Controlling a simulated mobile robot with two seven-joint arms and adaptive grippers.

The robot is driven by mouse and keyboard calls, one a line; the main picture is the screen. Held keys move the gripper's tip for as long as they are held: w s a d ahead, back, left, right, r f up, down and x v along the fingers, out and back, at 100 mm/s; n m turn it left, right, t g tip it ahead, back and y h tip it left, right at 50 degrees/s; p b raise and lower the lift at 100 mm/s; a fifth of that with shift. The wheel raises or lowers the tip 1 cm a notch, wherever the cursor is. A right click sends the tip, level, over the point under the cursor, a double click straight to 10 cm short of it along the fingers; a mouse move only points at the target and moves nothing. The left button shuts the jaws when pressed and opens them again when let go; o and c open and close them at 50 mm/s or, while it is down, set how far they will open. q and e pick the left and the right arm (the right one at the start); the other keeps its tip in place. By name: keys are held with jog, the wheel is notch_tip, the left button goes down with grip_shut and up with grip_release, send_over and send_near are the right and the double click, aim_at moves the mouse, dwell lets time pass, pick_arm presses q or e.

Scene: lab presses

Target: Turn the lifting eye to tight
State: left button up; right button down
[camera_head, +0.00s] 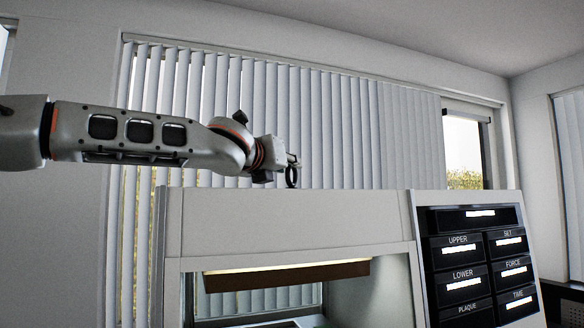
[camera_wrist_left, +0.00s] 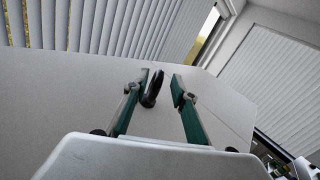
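The lifting eye (camera_head: 291,177) is a dark ring standing on top of the white press (camera_head: 290,225) in the head view. It also shows in the left wrist view as a dark upright loop (camera_wrist_left: 152,90), seen at a slant. My left gripper (camera_head: 291,160) reaches in from the left, just above the press top at the eye. In the left wrist view its two green-sided fingers (camera_wrist_left: 160,86) are apart, with the eye between them, closer to the left finger. I cannot tell whether that finger touches it. My right gripper is in neither view.
The press has a lit opening below its top panel and a black control panel (camera_head: 478,262) with labelled displays on its right. Vertical blinds (camera_head: 330,130) cover the window behind. The press top around the eye looks clear.

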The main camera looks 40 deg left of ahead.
pick_arm(q)
jog(key=shift+x, duration=1.95)
jog(key=shift+s, duration=0.1)
grip_shut()
jog(key=shift+m+h, duration=0.5)
jog(key=shift+h, duration=0.3)
jog(key=shift+a+m+t+h, duration=0.1)
jog(key=shift+m+t+h, duration=0.35)
jog(key=shift+h, duration=0.45)
jog(key=shift+r+m+h, duration=0.25)
jog(key=shift+m+h, duration=0.7)
jog(key=shift+h, duration=0.25)
jog(key=shift+f+m+g+h, duration=0.1)
jog(key=shift+m+g+h, duration=0.15)
jog(key=shift+m+h, duration=1.1)
jog(key=shift+m+g+h, duration=0.2)
jog(key=shift+m+h, duration=0.55)
jog(key=shift+h, duration=1.2)
